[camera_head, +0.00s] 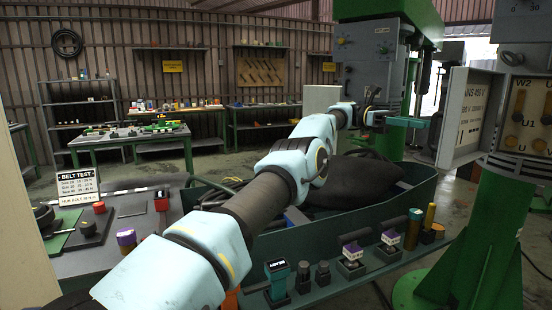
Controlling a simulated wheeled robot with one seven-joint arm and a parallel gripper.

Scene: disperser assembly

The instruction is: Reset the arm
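My pale blue arm reaches from the lower left across the middle of the head view, over the dark green tray. My gripper (378,117) is at its far end, small and partly dark, in front of the green machine (388,75). A flat green piece (408,122) lies just right of the gripper; I cannot tell whether they touch. The fingers are too small to show whether they are open or shut.
A dark green tray (408,190) with a black sack (350,180) lies under my arm. Its front ledge carries several knobs and switches. An open electrical panel (470,115) stands at right. A belt test sign (78,187) stands at left. Benches and shelves line the back wall.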

